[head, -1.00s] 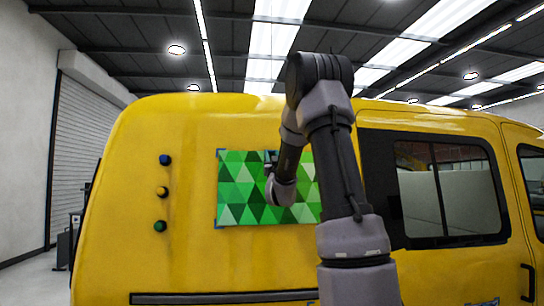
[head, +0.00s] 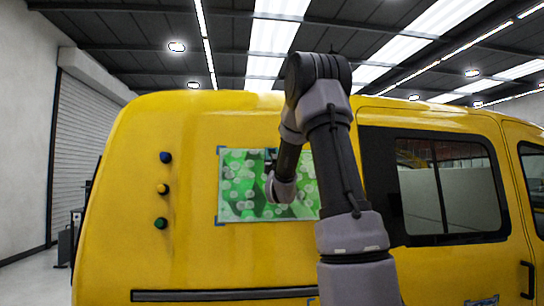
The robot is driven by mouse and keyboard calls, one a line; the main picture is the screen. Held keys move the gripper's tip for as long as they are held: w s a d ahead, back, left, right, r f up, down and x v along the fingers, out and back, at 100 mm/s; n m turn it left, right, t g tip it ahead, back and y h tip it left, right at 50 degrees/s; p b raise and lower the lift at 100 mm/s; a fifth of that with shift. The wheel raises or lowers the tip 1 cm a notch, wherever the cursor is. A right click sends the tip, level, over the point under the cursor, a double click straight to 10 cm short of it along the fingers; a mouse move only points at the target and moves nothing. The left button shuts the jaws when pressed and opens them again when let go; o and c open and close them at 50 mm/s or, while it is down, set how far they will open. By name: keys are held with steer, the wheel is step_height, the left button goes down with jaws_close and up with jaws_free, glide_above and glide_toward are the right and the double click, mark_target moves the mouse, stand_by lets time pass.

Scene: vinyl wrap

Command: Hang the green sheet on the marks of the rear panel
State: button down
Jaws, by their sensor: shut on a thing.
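The green sheet (head: 238,190) lies flat against the yellow van's rear side panel (head: 190,120), left of the side window. Pale round spots now cover its green pattern. My arm hides the sheet's right part and any marks there. My gripper (head: 269,166) is in front of the sheet's upper middle, shut on the sheet as far as I can see; the fingertips are small and partly hidden.
A dark trim strip (head: 220,295) runs below. The side window (head: 450,190) is at the right.

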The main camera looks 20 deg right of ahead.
steer(key=shift+c, duration=2.3)
jaws_free()
steer(key=s+a+f+g+y, duration=0.3)
steer(key=s+a+f+g, duration=0.2)
steer(key=s, duration=0.7)
steer(key=s+a+f+g+y, duration=0.3)
steer(key=s+a+f+g, duration=0.3)
steer(key=s, duration=0.7)
steer(key=s+a+f+g+y, duration=0.2)
steer(key=s+a+f+g, duration=0.3)
steer(key=s, duration=0.8)
step_height(320, 180, down, 3)
steer(key=a, duration=0.2)
steer(key=shift+a+r+m+g+y, duration=0.2)
steer(key=shift+a+m+g+y, duration=0.1)
steer(key=shift+m+g+y, duration=0.1)
